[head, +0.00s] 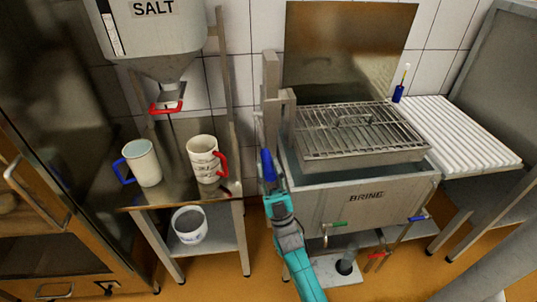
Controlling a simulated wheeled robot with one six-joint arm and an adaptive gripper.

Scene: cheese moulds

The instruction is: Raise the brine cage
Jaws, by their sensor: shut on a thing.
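The brine cage (322,149), a metal basket with a barred lid and a small handle on top, sits level at the top of the steel tank (345,208) marked BRINE. Its side wall shows above the tank's rim, with grey-blue liquid below it. A metal post stands at the tank's left, with a lever ending in a blue grip (267,163) that points up. My gripper (272,186) is at the lower part of this blue grip, shut on it. My gripper hides part of the lever and the tank's left corner.
Taps with green, red and blue handles stick out at the tank's front. A ribbed white draining board (465,128) lies to the right. At left, a steel table holds two mugs (141,164) under a SALT hopper (150,30). A bucket (189,225) sits below.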

